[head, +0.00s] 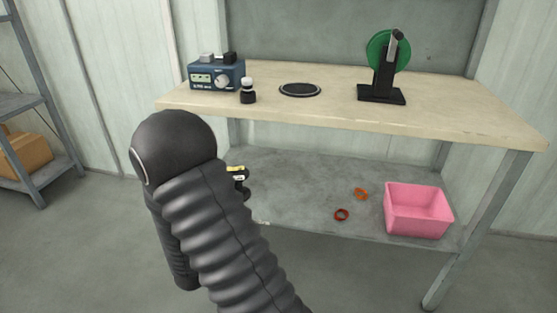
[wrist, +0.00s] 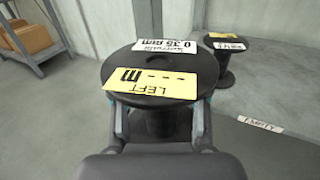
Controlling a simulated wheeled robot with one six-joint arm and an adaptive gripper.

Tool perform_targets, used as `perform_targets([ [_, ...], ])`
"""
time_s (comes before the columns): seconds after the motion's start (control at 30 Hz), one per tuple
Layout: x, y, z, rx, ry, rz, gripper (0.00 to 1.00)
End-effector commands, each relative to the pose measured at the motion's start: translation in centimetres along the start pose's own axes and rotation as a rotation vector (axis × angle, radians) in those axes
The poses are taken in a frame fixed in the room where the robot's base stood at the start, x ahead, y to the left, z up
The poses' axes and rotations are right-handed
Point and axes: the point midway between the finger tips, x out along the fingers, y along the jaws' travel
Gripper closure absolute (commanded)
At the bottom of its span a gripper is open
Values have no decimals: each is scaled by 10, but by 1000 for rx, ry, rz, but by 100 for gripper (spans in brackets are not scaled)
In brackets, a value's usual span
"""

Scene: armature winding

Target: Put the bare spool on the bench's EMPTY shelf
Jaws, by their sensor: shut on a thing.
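My gripper (wrist: 160,122) is shut on a black spool (wrist: 125,66) in the wrist view. The spool is upright, with a yellow label reading LEFT and dashes before an m, and a white label reading 0.35 mm. Its dark core shows between the fingers, with no wire visible. A second black spool (wrist: 226,72) with similar labels stands upright beyond it, on the lower shelf (wrist: 285,110). An EMPTY tag (wrist: 261,126) is on the shelf's front edge. In the head view the gripper and held spool are hidden behind my arm; the standing spool (head: 242,187) shows partly.
The lower shelf also holds a pink bin (head: 418,212), an orange ring (head: 361,194) and a dark red ring (head: 342,215) at right. The bench top (head: 330,110) overhangs it, carrying a blue device, a round pad and a green reel. A shelf rack (head: 22,105) stands at left.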

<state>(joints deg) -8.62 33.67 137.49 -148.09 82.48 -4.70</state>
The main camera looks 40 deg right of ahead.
Motion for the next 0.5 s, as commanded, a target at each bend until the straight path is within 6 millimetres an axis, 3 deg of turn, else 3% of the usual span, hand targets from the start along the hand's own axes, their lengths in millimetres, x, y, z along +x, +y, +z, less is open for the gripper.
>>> perform_targets([
  [0.2, 59, -90, 14, 3, -3, -316, 100],
  [0.5, 100, -218, 20, 3, -1, -729, 100],
])
